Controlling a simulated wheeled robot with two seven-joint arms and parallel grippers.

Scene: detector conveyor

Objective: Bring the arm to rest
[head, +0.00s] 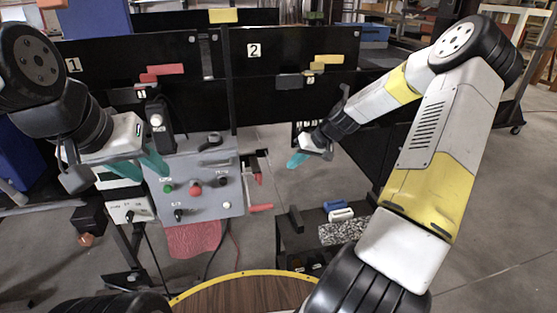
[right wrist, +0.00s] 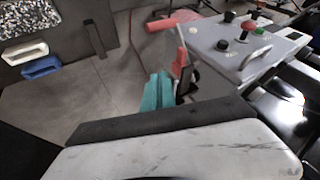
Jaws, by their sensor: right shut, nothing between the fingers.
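My right arm reaches in from the right of the head view, its forearm bent down toward the middle. My right gripper (head: 296,160) has teal fingers that are together and empty, in free air to the right of the grey control box (head: 228,187). The right wrist view shows the same teal fingers (right wrist: 157,92) closed, with the red lever (right wrist: 180,55) and the control box (right wrist: 225,50) behind them. My left gripper (head: 138,166) is at the left of the control box, its two teal fingers apart. Whether it touches the box is unclear.
Black panels marked 1 and 2 (head: 290,48) stand behind. A low dark table (head: 290,240) right of the box carries a speckled pad (head: 343,231), a blue block (head: 334,205) and a white block (head: 341,214). A round wooden top (head: 240,294) is in front. Open floor lies at right.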

